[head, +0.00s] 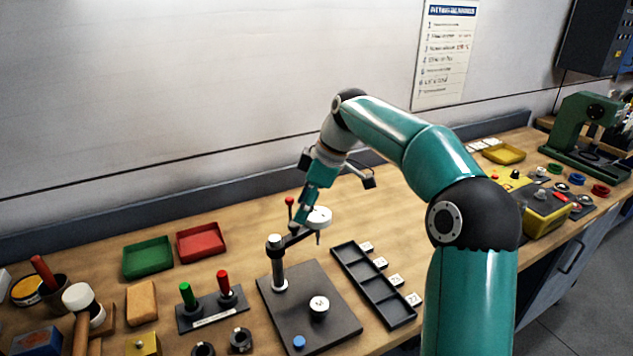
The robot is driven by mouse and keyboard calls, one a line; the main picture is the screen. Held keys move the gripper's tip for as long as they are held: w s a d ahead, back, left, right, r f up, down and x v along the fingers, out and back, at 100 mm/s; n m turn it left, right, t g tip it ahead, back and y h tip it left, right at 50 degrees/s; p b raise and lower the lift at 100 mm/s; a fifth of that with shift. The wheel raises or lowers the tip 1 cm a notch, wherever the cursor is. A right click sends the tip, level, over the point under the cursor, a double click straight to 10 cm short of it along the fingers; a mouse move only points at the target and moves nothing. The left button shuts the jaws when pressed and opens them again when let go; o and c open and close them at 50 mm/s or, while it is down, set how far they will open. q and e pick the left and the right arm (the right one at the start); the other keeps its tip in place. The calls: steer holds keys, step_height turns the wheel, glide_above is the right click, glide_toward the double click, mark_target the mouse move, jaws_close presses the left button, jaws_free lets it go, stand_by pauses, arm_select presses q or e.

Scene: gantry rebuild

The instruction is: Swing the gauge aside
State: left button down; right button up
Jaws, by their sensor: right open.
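The gauge (319,217) is a white round dial with a thin stem pointing down. It sits at the end of a dark swing arm (296,237) on an upright post (279,268). The post stands on a dark square base plate (285,318). A white-topped cylinder (319,306) and a blue knob (299,342) are on the plate. My right gripper (303,214) is open and points down, close beside the gauge and above the swing arm; I cannot tell whether it touches. My left gripper is not in view.
A dark slotted tray (372,285) lies right of the plate, with small white numbered tags beside it. A stand with green and red handles (212,309) is to the left. Green (148,258) and red (200,242) trays lie behind. My right arm crosses the right side.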

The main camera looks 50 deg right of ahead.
steer(key=v, duration=0.7)
steer(key=shift+r, duration=0.15)
steer(key=shift+s, duration=0.15)
